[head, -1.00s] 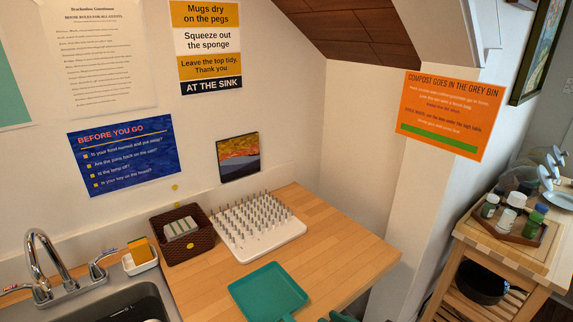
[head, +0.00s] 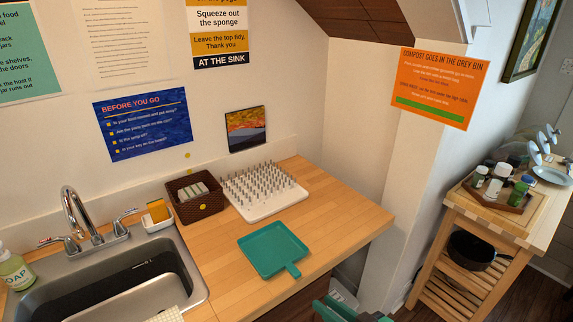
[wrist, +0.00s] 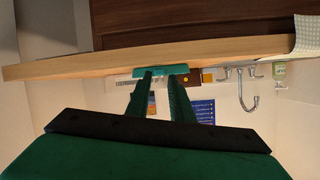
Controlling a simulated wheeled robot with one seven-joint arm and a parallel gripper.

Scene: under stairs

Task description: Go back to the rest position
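My gripper (wrist: 160,76) shows in the wrist view, which is upside down. Its two green fingers are apart, with wall and posters visible between them and nothing held. Beyond the fingertips is the teal tray with a handle (wrist: 173,69), at the counter edge. In the head view the teal tray (head: 273,249) lies flat on the wooden counter (head: 338,225). A green part of my arm shows at the bottom of the head view, below the counter's front edge; the fingertips cannot be made out there.
A white pegboard (head: 265,204), a brown basket (head: 195,196) and a sponge holder (head: 157,216) stand along the wall. The sink (head: 190,285) is at left, with a soap bottle (head: 14,270). A wooden cart (head: 448,222) stands at right. Counter right of the tray is bare.

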